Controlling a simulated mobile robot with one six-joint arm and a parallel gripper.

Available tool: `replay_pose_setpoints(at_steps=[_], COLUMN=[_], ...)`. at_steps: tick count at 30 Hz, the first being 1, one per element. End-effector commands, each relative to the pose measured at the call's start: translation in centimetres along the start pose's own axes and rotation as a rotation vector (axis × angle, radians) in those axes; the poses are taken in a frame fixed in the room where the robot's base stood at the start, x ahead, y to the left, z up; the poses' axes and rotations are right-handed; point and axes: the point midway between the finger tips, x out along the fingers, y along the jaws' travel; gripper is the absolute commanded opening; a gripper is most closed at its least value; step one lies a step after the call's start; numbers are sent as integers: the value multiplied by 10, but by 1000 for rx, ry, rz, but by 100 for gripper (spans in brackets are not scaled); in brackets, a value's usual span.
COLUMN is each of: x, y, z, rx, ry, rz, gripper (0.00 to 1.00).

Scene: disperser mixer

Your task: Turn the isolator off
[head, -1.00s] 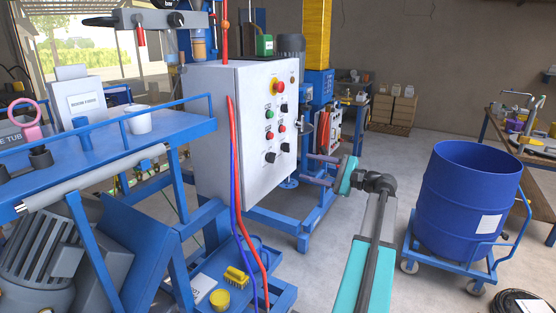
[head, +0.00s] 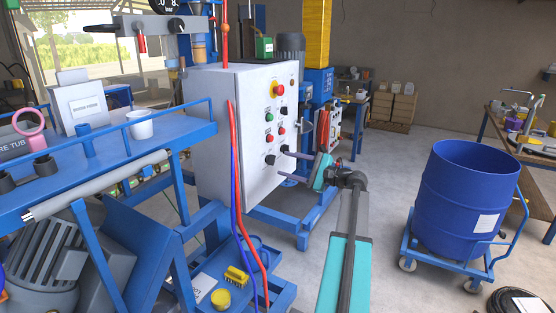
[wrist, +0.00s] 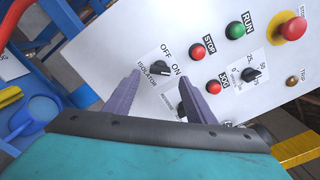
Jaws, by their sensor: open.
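The isolator is a small black rotary knob (wrist: 160,67) on the white control panel, with OFF and ON marked beside it and the word ISOLATOR along its label. In the head view this knob (head: 270,160) is at the panel's lower left. My gripper (wrist: 159,75) is open and empty. In the wrist view its two purple fingers show on either side of the knob's lower edge. In the head view my gripper (head: 282,165) points at the lower knobs, its fingertips close to the panel. I cannot tell whether they touch it. The knob's exact setting is too small to read.
A second black knob (wrist: 182,108) shows between my fingers. A red STOP button (wrist: 198,52), a green RUN button (wrist: 235,30) and a red emergency stop (wrist: 294,28) share the panel. Red and blue hoses (head: 233,150) hang at its left. A blue drum (head: 465,200) stands right.

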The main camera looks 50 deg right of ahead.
Motion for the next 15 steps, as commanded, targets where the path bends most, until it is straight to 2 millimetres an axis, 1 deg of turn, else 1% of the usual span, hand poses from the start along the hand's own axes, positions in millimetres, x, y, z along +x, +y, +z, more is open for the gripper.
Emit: replay_pose_setpoints(at_steps=[1, 6, 10, 15], x=[9, 31, 42, 48], y=[-2, -2, -2, -1], z=[1, 1, 1, 0], rx=[1, 1, 1, 0], ry=[-2, -1, 0, 1], rz=[1, 1, 0, -1], gripper=[50, 50, 50, 50])
